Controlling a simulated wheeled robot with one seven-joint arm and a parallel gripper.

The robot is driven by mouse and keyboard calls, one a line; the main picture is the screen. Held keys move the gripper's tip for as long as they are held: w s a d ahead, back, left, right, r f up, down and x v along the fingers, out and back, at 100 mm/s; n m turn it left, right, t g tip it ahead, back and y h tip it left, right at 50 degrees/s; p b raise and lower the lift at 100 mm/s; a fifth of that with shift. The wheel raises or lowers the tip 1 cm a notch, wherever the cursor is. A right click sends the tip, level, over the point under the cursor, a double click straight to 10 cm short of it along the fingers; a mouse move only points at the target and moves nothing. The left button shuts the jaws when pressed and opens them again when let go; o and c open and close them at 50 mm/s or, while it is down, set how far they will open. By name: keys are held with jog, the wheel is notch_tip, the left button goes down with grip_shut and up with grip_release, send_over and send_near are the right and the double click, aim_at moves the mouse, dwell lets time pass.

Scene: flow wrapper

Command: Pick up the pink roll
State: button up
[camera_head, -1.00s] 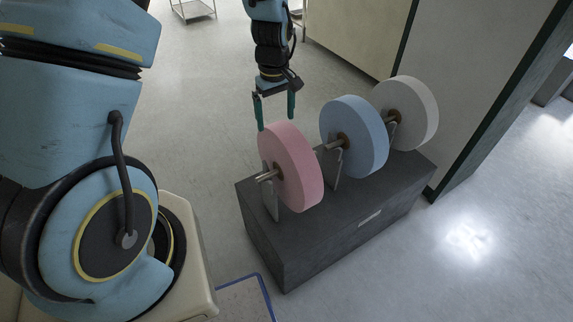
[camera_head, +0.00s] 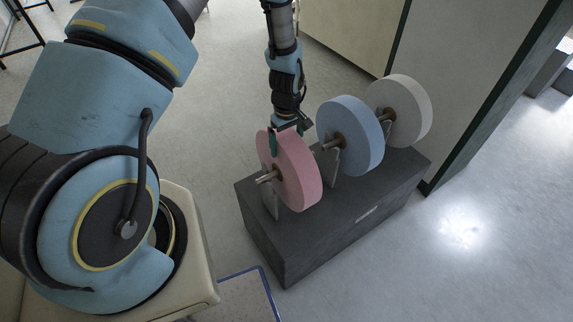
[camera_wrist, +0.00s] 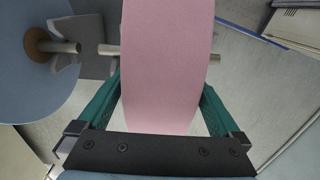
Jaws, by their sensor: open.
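The pink roll (camera_head: 297,172) stands upright on a metal spindle at the near end of a dark grey stand (camera_head: 285,250). My gripper (camera_head: 287,140) is at the roll's upper rim, pointing down, with one green finger in front of the roll's left face; the other finger is hidden behind the roll. In the wrist view the pink roll (camera_wrist: 165,65) runs between the two green fingers of my gripper (camera_wrist: 160,100), one on each side. The jaws are open, with a narrow gap on the right side; on the left the finger is close to the roll.
A blue roll (camera_head: 352,135) and a white roll (camera_head: 408,108) stand on spindles farther along the stand. The blue roll (camera_wrist: 35,60) is left of my gripper in the wrist view. A wall panel (camera_head: 455,80) rises behind the stand. Open floor lies left of it.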

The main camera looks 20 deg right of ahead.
jog(key=shift+f, duration=0.75)
jog(key=c, duration=1.5)
jog(key=shift+r, duration=0.1)
grip_shut()
